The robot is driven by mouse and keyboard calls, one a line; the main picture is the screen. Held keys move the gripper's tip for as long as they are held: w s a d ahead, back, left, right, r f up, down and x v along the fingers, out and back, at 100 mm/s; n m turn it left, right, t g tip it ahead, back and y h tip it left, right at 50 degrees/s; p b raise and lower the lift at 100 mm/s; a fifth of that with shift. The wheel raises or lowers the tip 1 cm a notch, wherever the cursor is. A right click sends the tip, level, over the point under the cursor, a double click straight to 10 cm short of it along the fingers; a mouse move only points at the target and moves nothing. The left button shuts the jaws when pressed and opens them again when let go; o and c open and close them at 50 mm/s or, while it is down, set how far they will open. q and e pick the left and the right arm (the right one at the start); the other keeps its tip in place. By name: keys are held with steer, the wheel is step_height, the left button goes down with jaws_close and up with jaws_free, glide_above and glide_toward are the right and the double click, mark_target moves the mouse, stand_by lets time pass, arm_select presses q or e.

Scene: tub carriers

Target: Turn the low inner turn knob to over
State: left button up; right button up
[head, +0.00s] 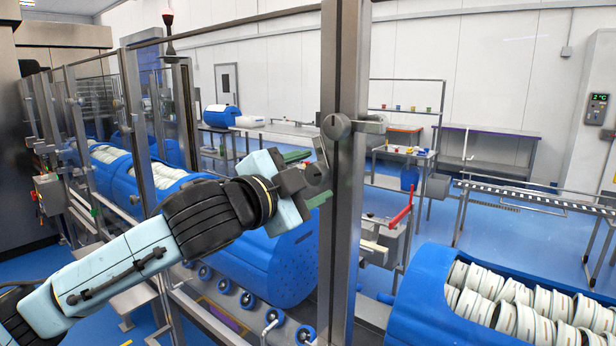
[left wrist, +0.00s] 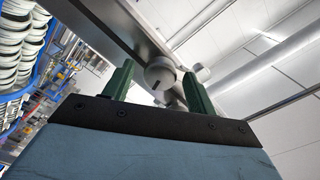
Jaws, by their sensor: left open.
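A round grey knob (head: 315,173) sits low beside the metal post, at the fingertips of my left gripper (head: 308,178). The left gripper has green fingers, one above and one below this knob in the head view, and they stand apart. In the left wrist view a round grey knob (left wrist: 160,73) with a dark slot on its face shows between the spread fingers (left wrist: 158,86). I cannot tell whether the fingers touch it. A second, higher round knob (head: 336,126) is on the post above. My right gripper is not in view.
The upright metal post (head: 345,220) stands close to the right of the gripper. Blue tubs (head: 270,265) lie behind and below the arm, and a blue tub with white rings (head: 430,290) is at the right. Glass panels with metal frames run along the left.

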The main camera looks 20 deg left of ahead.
arm_select(q)
steer(key=c, duration=1)
steer(key=n+p, duration=0.1)
steer(key=n, duration=0.2)
steer(key=n+p, duration=0.1)
steer(key=n, duration=0.2)
steer(key=shift+r+n+p, duration=0.1)
steer(key=shift+n+p, duration=0.2)
steer(key=shift+p, duration=0.05)
steer(key=n+p, duration=0.2)
steer(key=n, duration=0.1)
steer(key=shift+n, duration=0.3)
steer(key=shift+n+p, duration=1.5)
steer(key=shift+n, duration=0.3)
